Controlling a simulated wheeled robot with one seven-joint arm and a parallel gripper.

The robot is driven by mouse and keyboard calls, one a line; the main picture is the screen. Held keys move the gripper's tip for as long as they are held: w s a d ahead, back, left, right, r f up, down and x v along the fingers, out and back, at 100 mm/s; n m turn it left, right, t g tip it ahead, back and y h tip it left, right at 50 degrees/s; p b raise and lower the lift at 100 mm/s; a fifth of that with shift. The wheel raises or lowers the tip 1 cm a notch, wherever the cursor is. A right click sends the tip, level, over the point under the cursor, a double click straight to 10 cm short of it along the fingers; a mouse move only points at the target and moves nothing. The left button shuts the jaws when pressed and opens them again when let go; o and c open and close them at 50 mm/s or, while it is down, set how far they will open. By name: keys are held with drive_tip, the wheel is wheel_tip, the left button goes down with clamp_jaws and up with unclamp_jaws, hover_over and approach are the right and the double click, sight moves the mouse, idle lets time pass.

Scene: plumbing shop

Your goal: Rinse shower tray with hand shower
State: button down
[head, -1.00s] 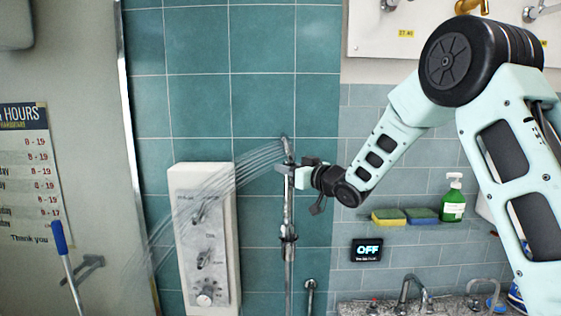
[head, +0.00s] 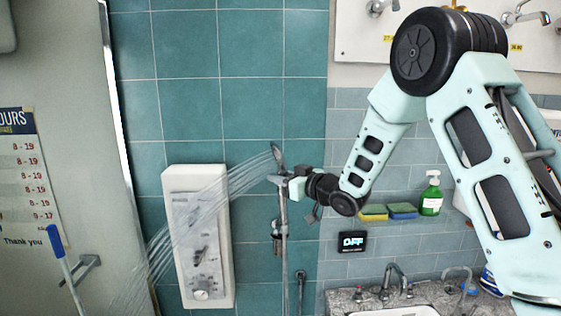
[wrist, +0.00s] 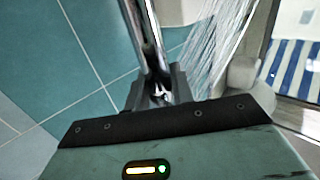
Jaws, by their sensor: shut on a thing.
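The chrome hand shower (head: 277,158) is in front of the teal tiled wall in the head view. Water jets (head: 215,195) stream from its head down to the left, past the white control panel (head: 225,240). My gripper (head: 288,183) is shut on its handle. In the wrist view the handle (wrist: 148,40) runs up between my gripper's fingers (wrist: 160,92), with the water (wrist: 215,45) to its right. The shower tray is not visible in the head view.
A chrome riser rail (head: 284,260) stands below the hand shower. Sponges (head: 388,212) and a green soap bottle (head: 431,194) sit on a ledge at right, above a sink (head: 395,312). A blue-handled pole (head: 57,245) leans at left.

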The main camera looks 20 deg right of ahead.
drive_tip(key=s+a+f+n+g+h+b, duration=0.1)
drive_tip(key=s+f+b, duration=0.5)
drive_tip(key=f+b, duration=1.1)
drive_tip(key=s+a+f+n+g+h+b, duration=0.1)
drive_tip(key=s+f+b, duration=0.5)
drive_tip(key=f, duration=4.1)
drive_tip(key=s+a+f+n+g+h+b, duration=0.2)
drive_tip(key=s+f+b, duration=0.4)
drive_tip(key=f+b, duration=2.1)
wheel_tip(320, 180, down, 5)
drive_tip(key=shift+s+r+n+g+h+b, duration=0.1)
drive_tip(key=shift+s+n+g+h+b, duration=0.15)
drive_tip(key=shift+n+g+h, duration=0.6)
drive_tip(key=shift+t+h, duration=0.25)
drive_tip(key=shift+h, duration=0.1)
